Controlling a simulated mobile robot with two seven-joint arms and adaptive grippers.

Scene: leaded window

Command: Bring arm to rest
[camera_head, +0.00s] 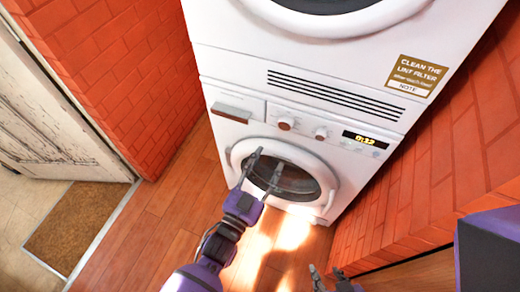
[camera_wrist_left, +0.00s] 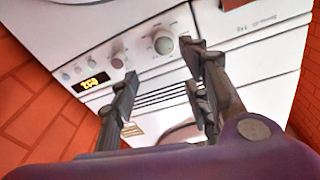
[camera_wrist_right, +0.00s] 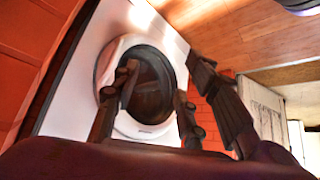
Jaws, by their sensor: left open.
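My left gripper (camera_head: 265,166) is in front of the round door (camera_head: 308,186) of the lower white machine (camera_head: 240,128) in the head view. Its fingers are apart with nothing between them. In the left wrist view the open fingers (camera_wrist_left: 160,75) stand before the control panel, with its knobs and lit display (camera_wrist_left: 93,81). I cannot tell the gap to the machine. My right gripper (camera_head: 328,277) is low at the bottom edge of the head view, partly cut off. In the right wrist view its fingers (camera_wrist_right: 156,80) are apart and empty, with the round door (camera_wrist_right: 108,68) beyond them.
A second white machine (camera_head: 235,45) stands on the lower one, with a brown lint-filter note (camera_head: 415,76). Brick walls (camera_head: 110,60) flank both. A brown mat (camera_head: 75,222) lies by a worn white door (camera_head: 50,130) at left. The wooden floor (camera_head: 150,230) left of my left arm is clear.

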